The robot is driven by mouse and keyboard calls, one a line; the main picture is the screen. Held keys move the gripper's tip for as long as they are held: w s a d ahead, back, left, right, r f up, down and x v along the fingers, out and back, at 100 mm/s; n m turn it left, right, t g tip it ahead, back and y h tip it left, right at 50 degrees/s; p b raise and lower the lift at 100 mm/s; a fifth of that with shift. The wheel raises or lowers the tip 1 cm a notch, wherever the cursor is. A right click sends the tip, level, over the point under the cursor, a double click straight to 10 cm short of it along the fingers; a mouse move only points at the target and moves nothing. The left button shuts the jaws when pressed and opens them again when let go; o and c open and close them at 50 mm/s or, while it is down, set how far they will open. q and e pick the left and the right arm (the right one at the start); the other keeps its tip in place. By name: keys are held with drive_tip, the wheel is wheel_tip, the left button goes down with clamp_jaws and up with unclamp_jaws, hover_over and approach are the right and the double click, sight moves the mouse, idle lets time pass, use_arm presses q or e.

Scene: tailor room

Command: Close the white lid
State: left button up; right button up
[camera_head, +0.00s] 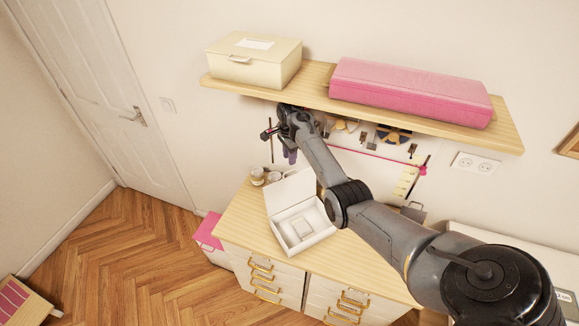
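A white box (304,228) stands on the wooden top of the drawer unit, with a small pale item (301,227) inside. Its white lid (290,191) is raised at the back edge, standing up and leaning back, so the box is open. My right arm reaches in from the lower right, and its forearm passes beside and partly in front of the lid's right side. My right gripper (270,132) is beyond and above the lid, near the wall under the shelf. It is small and dark, and its fingers cannot be made out clearly. My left gripper is not in view.
A wall shelf (311,94) with a cream box (253,62) and a pink case (409,91) overhangs the gripper. Small jars (258,176) stand left of the lid. Sewing tools hang on the wall behind. The top in front of the jars is clear.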

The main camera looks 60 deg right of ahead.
drive_tip(key=shift+f, duration=3.05)
clamp_jaws()
